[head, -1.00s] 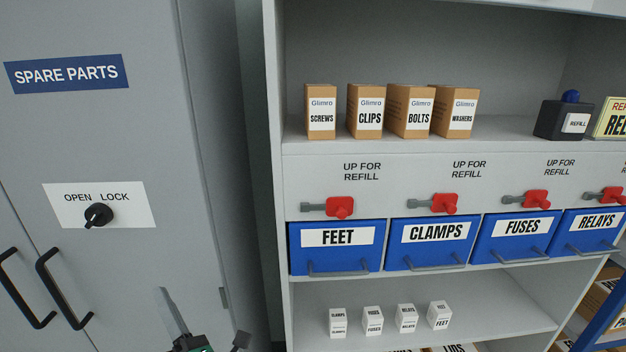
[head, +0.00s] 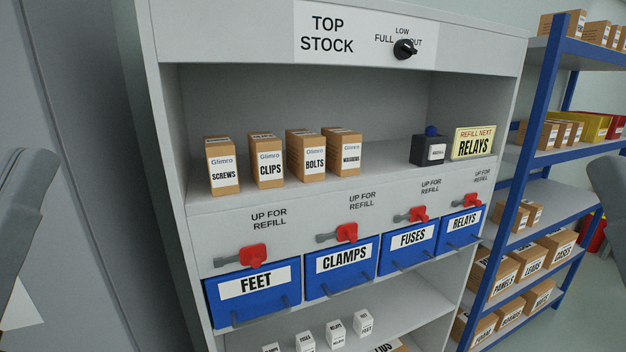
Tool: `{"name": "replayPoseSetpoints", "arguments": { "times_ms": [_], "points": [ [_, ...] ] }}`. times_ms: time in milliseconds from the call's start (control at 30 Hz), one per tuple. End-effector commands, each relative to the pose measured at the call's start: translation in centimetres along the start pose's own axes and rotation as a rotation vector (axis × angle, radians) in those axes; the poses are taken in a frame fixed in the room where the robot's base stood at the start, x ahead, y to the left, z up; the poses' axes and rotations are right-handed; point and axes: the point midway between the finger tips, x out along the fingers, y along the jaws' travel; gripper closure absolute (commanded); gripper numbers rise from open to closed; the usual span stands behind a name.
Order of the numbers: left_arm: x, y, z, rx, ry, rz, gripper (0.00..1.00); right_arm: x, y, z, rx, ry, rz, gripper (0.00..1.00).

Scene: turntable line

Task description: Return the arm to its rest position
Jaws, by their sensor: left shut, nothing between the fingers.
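A grey link of my left arm (head: 18,205) shows at the left edge. A grey link of my right arm (head: 608,192) shows at the right edge. No fingers of either gripper can be made out in this view. Both visible links are apart from the shelf goods.
A grey cabinet (head: 68,150) stands left. The grey shelf unit (head: 230,90) holds cartons, a black refill bottle (head: 428,149), a yellow refill sign (head: 474,142) and blue bins (head: 250,303) below red levers. A top stock knob (head: 404,49) is above. A blue-framed rack (head: 548,90) stands right.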

Motion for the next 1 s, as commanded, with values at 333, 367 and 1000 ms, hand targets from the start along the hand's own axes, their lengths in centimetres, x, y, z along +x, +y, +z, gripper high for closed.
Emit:
{"name": "replayPoseSetpoints", "arguments": {
  "times_ms": [333,367,1000],
  "points": [
    [13.5,0.0,-12.3,-0.004,-0.002,0.002,1.00,13.5,0.1,-12.4,0.000,-0.001,0.000,0.50],
    [14.7,0.0,-13.3,-0.004,-0.002,0.002,1.00,14.6,0.1,-13.4,0.000,-0.001,0.000,0.50],
    [24.9,-0.1,-22.7,-0.004,-0.002,0.002,1.00,24.9,0.1,-22.8,0.000,-0.002,0.000,0.50]
  ]
}}
